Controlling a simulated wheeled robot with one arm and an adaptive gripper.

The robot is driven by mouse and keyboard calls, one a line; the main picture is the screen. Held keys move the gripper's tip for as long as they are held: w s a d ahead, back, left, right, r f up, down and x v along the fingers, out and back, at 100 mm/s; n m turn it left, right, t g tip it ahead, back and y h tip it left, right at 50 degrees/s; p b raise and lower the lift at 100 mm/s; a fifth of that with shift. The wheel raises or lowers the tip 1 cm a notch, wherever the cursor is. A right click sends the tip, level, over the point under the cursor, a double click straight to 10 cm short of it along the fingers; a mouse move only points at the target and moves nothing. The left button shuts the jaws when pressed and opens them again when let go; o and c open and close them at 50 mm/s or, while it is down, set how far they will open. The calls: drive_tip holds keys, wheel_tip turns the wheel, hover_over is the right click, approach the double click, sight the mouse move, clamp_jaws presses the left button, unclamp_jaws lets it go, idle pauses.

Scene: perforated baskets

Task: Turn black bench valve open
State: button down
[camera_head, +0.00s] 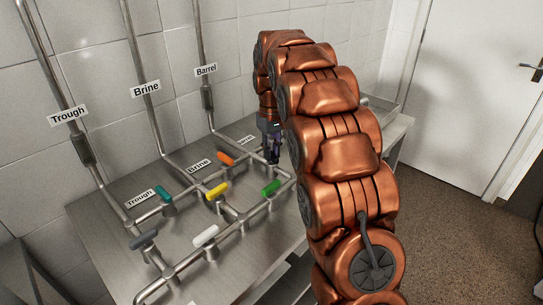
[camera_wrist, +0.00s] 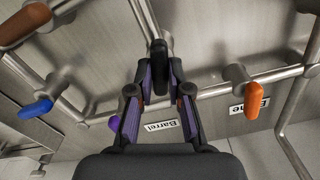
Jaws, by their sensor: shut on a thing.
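The black bench valve (camera_wrist: 159,60) has a short black handle and sits on a metal pipe over the steel bench, near the Barrel label. In the wrist view its handle stands between the fingertips of my gripper (camera_wrist: 161,78), which is shut on it. In the head view my gripper (camera_head: 272,152) reaches down to the pipes at the bench's far right, and I cannot make out the black handle there.
Other handles stand close by: orange (camera_head: 226,158), yellow (camera_head: 218,191), green (camera_head: 271,188), teal (camera_head: 163,193), white (camera_head: 206,236) and dark grey (camera_head: 144,239). Blue (camera_wrist: 36,109) and purple (camera_wrist: 113,122) handles show in the wrist view. Vertical pipes run up the tiled wall.

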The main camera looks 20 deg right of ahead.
drive_tip(key=shift+n+b, duration=0.5)
drive_tip(key=shift+n, duration=1.1)
drive_tip(key=c, duration=1.1)
unclamp_jaws()
wheel_tip(320, 180, up, 7)
drive_tip(key=shift+w+f, duration=0.1)
drive_tip(key=shift+f, duration=0.1)
drive_tip(key=shift+r, duration=0.45)
